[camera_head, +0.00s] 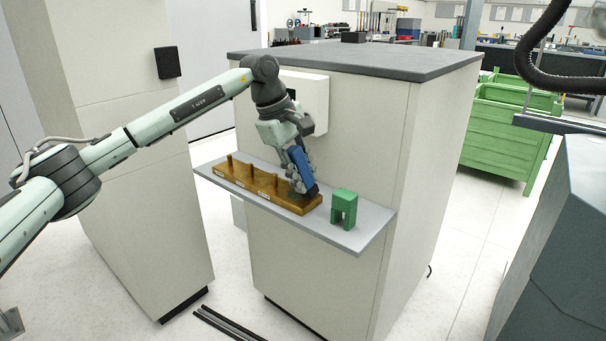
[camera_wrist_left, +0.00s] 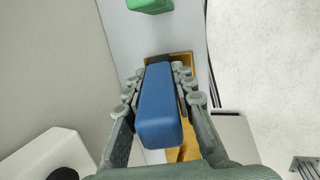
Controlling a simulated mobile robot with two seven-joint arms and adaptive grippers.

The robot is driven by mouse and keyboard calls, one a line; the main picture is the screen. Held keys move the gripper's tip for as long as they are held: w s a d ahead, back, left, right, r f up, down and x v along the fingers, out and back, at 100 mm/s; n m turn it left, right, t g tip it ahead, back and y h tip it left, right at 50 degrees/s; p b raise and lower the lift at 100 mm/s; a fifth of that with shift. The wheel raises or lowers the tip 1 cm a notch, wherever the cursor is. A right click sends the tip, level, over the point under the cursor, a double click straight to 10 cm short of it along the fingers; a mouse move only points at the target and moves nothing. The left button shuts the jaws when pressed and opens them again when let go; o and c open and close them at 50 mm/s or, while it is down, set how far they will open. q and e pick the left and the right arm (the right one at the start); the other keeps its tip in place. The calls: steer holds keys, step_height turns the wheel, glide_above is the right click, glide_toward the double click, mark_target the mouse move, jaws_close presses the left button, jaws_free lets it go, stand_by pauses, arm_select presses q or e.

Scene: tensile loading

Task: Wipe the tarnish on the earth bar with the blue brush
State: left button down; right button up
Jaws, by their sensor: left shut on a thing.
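My left gripper (camera_head: 301,172) is shut on the blue brush (camera_head: 299,165), at the right end of the earth bar. The brush also shows between the fingers in the left wrist view (camera_wrist_left: 159,108). The earth bar (camera_head: 240,180) is a brown-gold block with several upright posts and small white labels, lying on a grey shelf (camera_head: 362,237). The brush's lower end is at or just above the bar; I cannot tell whether it touches. The gripper and brush hide the bar's right part. I cannot make out the tarnish. My right gripper is not in view.
A green block with legs (camera_head: 344,208) stands on the shelf right of the bar. The shelf juts from a beige cabinet (camera_head: 370,130) with a dark top. A white box (camera_head: 306,100) is fixed to the cabinet behind my left wrist. Green crates (camera_head: 505,135) stand farther back right.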

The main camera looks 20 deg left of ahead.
arm_select(q)
steer(key=shift+f, duration=0.4)
steer(key=shift+a, duration=0.1)
steer(key=shift+w+a+r, duration=0.1)
steer(key=shift+w+a, duration=0.15)
steer(key=shift+a, duration=0.35)
steer(key=shift+w+a+r, duration=0.1)
steer(key=shift+w+a, duration=0.15)
steer(key=shift+a, duration=0.35)
steer(key=shift+w+a+f+p, duration=0.1)
steer(key=shift+w+a+p, duration=0.2)
steer(key=shift+a, duration=0.35)
steer(key=shift+w+a+r+p, duration=0.15)
steer(key=shift+a+p, duration=0.15)
steer(key=shift+a, duration=0.4)
steer(key=shift+w+a+f+p, duration=0.15)
steer(key=shift+w+a+p, duration=0.15)
steer(key=shift+a, duration=0.35)
steer(key=shift+s+d+f, duration=0.1)
